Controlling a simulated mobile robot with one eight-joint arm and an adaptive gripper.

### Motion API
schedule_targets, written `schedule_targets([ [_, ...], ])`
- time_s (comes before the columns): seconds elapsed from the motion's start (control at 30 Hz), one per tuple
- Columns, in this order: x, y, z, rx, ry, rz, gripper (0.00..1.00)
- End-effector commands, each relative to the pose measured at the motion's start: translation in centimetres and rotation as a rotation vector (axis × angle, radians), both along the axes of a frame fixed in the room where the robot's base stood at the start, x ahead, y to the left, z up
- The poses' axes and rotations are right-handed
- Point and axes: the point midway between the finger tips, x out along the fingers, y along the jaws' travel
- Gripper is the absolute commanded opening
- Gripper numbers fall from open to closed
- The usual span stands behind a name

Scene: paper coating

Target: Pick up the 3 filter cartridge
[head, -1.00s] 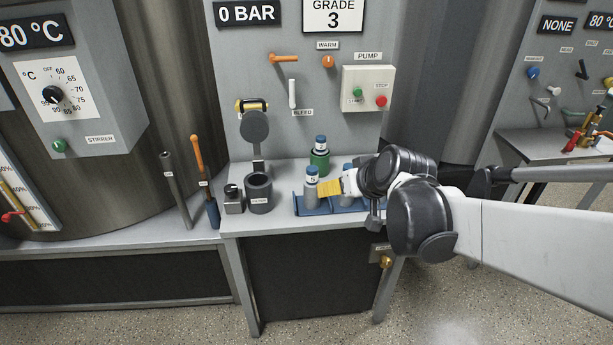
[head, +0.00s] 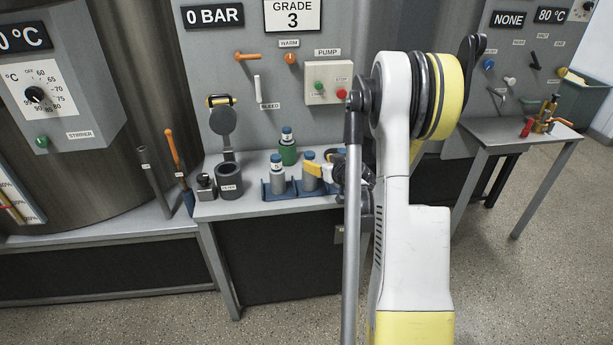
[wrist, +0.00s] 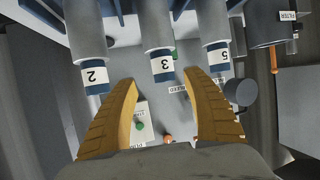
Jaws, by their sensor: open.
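The 3 filter cartridge (wrist: 158,30) is a grey cylinder with a blue band and a white label reading 3. It stands between the 2 cartridge (wrist: 83,35) and the 5 cartridge (wrist: 214,30). My gripper (wrist: 160,78) is open and empty, its yellow fingers spread to either side of the 3 cartridge's labelled end; contact is not visible. In the head view, the 5 cartridge (head: 278,178) stands at the left of a blue rack (head: 283,193). A yellow finger of my gripper (head: 315,170) shows by the middle cartridge (head: 309,178). My arm hides the rack's right end.
A green holder (head: 287,155) with another cartridge (head: 287,136) stands behind the rack. A dark filter cup (head: 229,182) is left of it. The panel with the pump box (head: 328,83) rises behind. Neighbouring cartridges stand close on both sides of the 3.

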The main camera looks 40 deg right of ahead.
Motion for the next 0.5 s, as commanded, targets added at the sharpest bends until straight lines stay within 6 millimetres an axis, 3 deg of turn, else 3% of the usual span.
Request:
schedule_targets([
  [0.5,6.0,-1.2,-2.8,0.001,0.001,0.001,0.58],
])
